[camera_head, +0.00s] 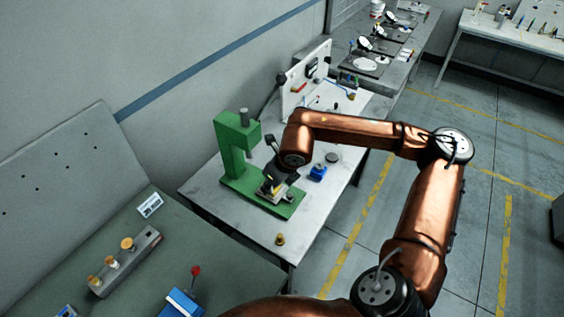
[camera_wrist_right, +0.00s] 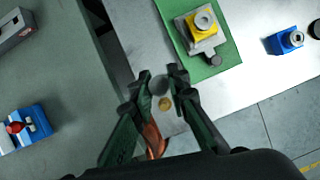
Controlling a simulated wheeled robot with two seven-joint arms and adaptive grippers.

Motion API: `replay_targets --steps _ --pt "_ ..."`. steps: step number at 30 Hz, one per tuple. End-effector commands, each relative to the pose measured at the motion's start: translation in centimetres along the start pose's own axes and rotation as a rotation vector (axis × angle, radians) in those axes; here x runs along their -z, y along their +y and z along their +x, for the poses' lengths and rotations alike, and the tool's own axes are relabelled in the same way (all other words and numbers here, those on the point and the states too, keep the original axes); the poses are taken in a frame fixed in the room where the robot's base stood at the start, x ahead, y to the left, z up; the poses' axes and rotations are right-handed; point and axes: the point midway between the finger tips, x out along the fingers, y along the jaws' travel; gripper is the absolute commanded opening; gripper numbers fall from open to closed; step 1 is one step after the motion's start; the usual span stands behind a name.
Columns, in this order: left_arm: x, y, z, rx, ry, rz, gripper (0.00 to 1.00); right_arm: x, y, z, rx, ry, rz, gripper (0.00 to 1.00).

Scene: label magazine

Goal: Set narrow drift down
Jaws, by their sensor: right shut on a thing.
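My right gripper (camera_head: 277,177) is a dark shape by the green press (camera_head: 236,150) in the head view, partly hidden by my copper arm. In the right wrist view its fingers (camera_wrist_right: 161,84) are close together around a small grey piece (camera_wrist_right: 158,86), probably the narrow drift; its full shape is hidden. A small brass-topped piece (camera_head: 280,239) stands near the table's front edge; it also shows just beyond the fingers in the wrist view (camera_wrist_right: 165,103). A grey block (camera_head: 125,262) holds brass-topped pieces on the green bench. My left gripper is out of view.
The press base carries a grey and yellow fixture (camera_wrist_right: 202,30). A blue block (camera_head: 318,172) sits right of the press. A blue box with a red knob (camera_head: 185,301) stands on the green bench.

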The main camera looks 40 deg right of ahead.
Motion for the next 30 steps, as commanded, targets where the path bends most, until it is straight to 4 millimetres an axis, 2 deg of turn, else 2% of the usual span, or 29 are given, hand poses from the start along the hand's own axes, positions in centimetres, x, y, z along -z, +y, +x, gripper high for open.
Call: replay_targets --steps 5,9,15,19,23,30 --pt "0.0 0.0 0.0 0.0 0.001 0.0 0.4 2.9 4.2 2.5 -0.059 0.007 -0.114 0.0" --pt "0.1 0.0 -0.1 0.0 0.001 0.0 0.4 5.5 8.4 4.3 -0.11 0.003 -0.226 0.0" --pt "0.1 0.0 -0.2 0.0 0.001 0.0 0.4 7.9 11.9 5.3 -0.14 0.001 -0.31 0.0" --pt "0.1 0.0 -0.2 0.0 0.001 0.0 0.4 8.7 13.0 5.5 -0.144 0.0 -0.33 0.0" --pt "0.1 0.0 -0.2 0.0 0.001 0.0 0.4 8.8 13.1 5.9 -0.144 0.001 -0.334 0.0" --pt "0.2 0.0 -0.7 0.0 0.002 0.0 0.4 6.3 10.2 9.2 -0.142 0.005 -0.33 0.0"
